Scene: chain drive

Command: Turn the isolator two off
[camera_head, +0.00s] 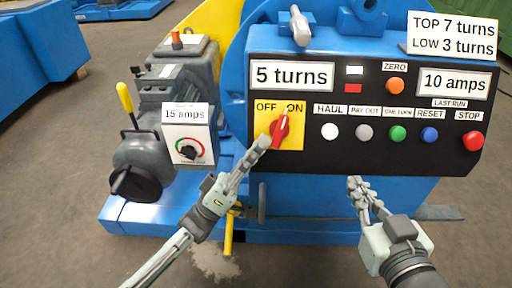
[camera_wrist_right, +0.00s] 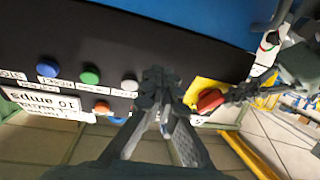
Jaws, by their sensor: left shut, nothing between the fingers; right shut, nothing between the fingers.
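A red rotary switch (camera_head: 280,128) sits on a yellow plate (camera_head: 264,113) marked OFF at left and ON at right. Its handle is tilted, with its white-tipped upper end towards ON. No label reading isolator two is legible. My left gripper (camera_head: 263,143) is shut and empty, its tips at the lower left of the red switch; whether they touch cannot be told.
The black panel (camera_head: 310,165) also carries a white button (camera_head: 330,132), grey, green and blue buttons, a red STOP button (camera_head: 473,141) and an orange one (camera_head: 394,85). A silver lever (camera_head: 299,26) stands above. A 15 amps dial box (camera_head: 189,140) is at left.

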